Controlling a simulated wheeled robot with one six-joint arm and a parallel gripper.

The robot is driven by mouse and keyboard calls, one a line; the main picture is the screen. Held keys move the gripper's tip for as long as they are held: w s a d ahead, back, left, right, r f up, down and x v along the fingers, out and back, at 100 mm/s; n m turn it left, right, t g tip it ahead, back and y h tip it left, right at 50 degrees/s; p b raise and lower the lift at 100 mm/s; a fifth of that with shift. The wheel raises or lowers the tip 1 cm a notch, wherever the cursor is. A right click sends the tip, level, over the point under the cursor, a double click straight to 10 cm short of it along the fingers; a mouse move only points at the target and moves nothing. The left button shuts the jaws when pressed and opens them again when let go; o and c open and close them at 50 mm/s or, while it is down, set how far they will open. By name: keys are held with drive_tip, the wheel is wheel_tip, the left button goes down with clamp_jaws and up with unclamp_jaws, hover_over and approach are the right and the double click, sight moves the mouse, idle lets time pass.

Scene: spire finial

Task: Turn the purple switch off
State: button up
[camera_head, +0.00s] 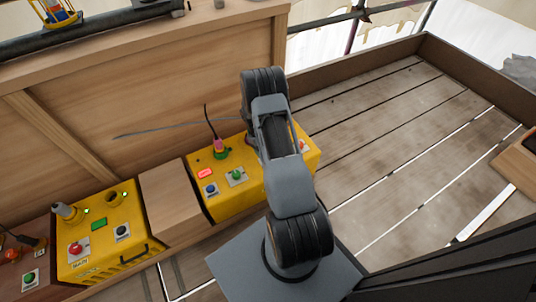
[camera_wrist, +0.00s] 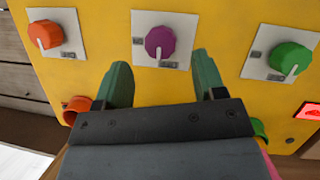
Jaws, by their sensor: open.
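In the wrist view, the purple switch (camera_wrist: 160,42) is a round knob with a pale pointer mark, set on a white plate on a yellow panel. My gripper (camera_wrist: 158,78) is open, its two green fingers apart. The knob lies just ahead of the gap between the fingertips, with no visible contact. In the head view, my arm covers part of the yellow box (camera_head: 229,206) that carries the knobs, and I cannot make out the purple switch or the fingers there.
An orange knob (camera_wrist: 45,37) and a green knob (camera_wrist: 290,58) flank the purple one. A red lit display (camera_wrist: 311,110) is at the right. In the head view, a second yellow box (camera_head: 100,262) stands left of a wooden block (camera_head: 175,197). The plank floor at right is largely clear.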

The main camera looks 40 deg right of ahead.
drive_tip(key=p+v, duration=0.2)
drive_tip(key=v, duration=0.7)
drive_tip(key=shift+r, duration=0.2)
